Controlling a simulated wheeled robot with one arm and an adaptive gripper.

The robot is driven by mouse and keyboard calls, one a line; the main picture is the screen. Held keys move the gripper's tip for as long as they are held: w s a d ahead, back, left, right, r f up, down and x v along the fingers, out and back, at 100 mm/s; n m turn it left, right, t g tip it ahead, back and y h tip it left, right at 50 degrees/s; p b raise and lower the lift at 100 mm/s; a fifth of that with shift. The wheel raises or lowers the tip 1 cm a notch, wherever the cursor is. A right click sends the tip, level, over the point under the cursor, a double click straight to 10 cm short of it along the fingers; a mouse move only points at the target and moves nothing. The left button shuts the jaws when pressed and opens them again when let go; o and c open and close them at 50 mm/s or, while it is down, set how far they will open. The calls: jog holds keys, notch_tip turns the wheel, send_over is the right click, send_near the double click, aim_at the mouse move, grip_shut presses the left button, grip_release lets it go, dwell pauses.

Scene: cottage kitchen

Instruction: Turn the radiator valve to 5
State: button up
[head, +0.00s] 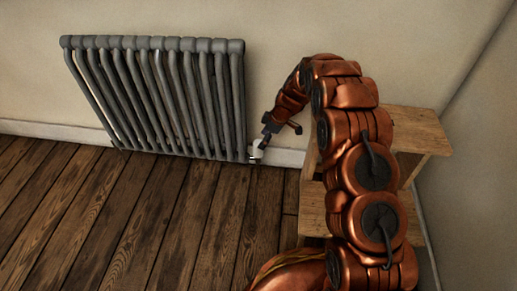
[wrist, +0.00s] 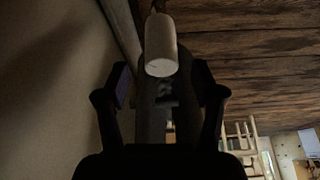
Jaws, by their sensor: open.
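The radiator valve (head: 256,153) is a small white knob at the lower right corner of the grey radiator (head: 160,95), close above the floor. In the wrist view the valve (wrist: 160,42) is a pale cylinder with its end face towards the camera. A faint mark shows on that face, but no number can be read. My gripper (head: 266,131) is just above the valve in the head view. In the wrist view my gripper (wrist: 162,80) is open, with one dark finger on each side of the valve's line and gaps between. Whether the fingertips reach alongside the knob is unclear.
A wooden shelf unit (head: 418,130) stands right of the radiator, partly behind my arm. The wall and white baseboard (head: 285,157) are close behind the valve. The plank floor (head: 130,220) is clear at the front left.

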jog(key=b+x, duration=0.2)
jog(key=x, duration=0.4)
jog(key=shift+c, duration=0.3)
jog(key=c, duration=1)
jog(key=shift+d, duration=0.1)
jog(key=shift+c, duration=0.4)
